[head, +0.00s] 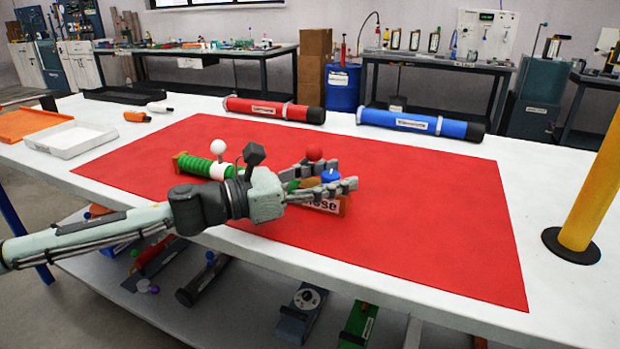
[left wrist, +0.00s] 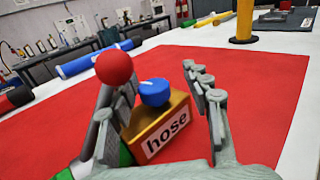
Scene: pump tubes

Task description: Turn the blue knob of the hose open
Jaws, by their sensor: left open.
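The blue knob (head: 331,175) sits on top of a gold-brown block with a white "hose" label (head: 325,204), on the red mat (head: 430,230). In the left wrist view the blue knob (left wrist: 154,92) and the label (left wrist: 166,136) lie between the fingers of my left gripper (left wrist: 160,90). My left gripper (head: 328,178) is open, its fingers on either side of the block and knob; I cannot tell whether they touch. A red ball (left wrist: 113,68) stands beside the left finger in the wrist view. The right gripper is not in view.
A green tube with a white ball (head: 218,146) lies behind my left wrist. Red (head: 275,109) and blue (head: 420,123) tubes lie along the mat's back edge. A yellow post (head: 592,190) stands at right. The mat's right half is clear.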

